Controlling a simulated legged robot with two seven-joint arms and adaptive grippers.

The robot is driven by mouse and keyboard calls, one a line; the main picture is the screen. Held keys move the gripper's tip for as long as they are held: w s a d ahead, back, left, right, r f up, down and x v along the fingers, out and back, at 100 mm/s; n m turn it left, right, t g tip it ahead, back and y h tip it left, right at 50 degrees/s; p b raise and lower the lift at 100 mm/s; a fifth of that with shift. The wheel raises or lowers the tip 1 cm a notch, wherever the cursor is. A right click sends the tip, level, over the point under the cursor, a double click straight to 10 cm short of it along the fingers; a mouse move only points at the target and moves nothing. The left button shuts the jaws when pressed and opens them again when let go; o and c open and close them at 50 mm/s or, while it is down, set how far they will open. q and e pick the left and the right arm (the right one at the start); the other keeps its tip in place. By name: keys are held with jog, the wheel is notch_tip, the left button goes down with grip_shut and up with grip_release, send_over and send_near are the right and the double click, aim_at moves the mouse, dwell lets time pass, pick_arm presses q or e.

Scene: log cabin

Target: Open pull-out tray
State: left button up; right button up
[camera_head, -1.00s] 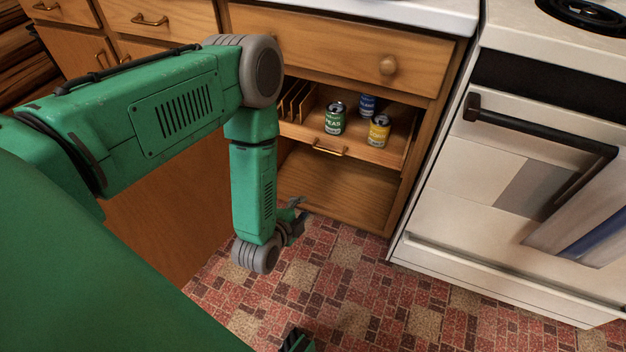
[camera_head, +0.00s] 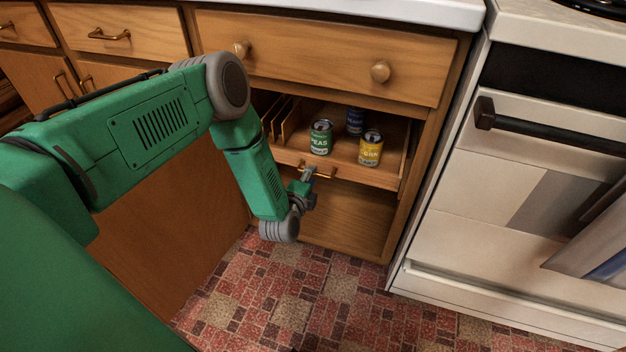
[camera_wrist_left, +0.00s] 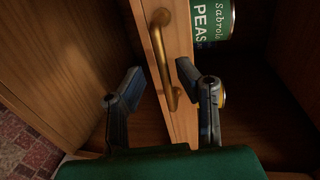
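The wooden pull-out tray (camera_head: 384,179) sits inside the open lower cabinet, with a small brass handle (camera_head: 326,175) on its front. A green peas can (camera_head: 321,138), a yellow corn can (camera_head: 370,149) and a blue can (camera_head: 355,121) stand on it. My left gripper (camera_head: 307,176) is at the handle's left part. In the left wrist view, the open fingers (camera_wrist_left: 156,84) lie on either side of the brass handle (camera_wrist_left: 161,52) and the tray's front board (camera_wrist_left: 181,103), with no clear grip on either. My right gripper is out of view.
A wide closed drawer (camera_head: 315,55) with round knobs is above the tray. An empty cabinet shelf (camera_head: 350,217) is below it. The white stove (camera_head: 480,220), with a dark handle and hanging towel, stands at right. Patterned floor (camera_head: 265,310) is clear in front.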

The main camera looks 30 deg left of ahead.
pick_arm(q)
jog(key=shift+w+f, duration=0.1)
jog(key=shift+w, duration=0.45)
jog(key=shift+w+d+r, duration=0.2)
jog(key=shift+w+d, duration=0.05)
jog(key=shift+w, duration=0.1)
jog(key=shift+a+f, duration=0.1)
jog(key=shift+a, duration=0.1)
grip_shut()
jog(key=shift+s+a, duration=0.1)
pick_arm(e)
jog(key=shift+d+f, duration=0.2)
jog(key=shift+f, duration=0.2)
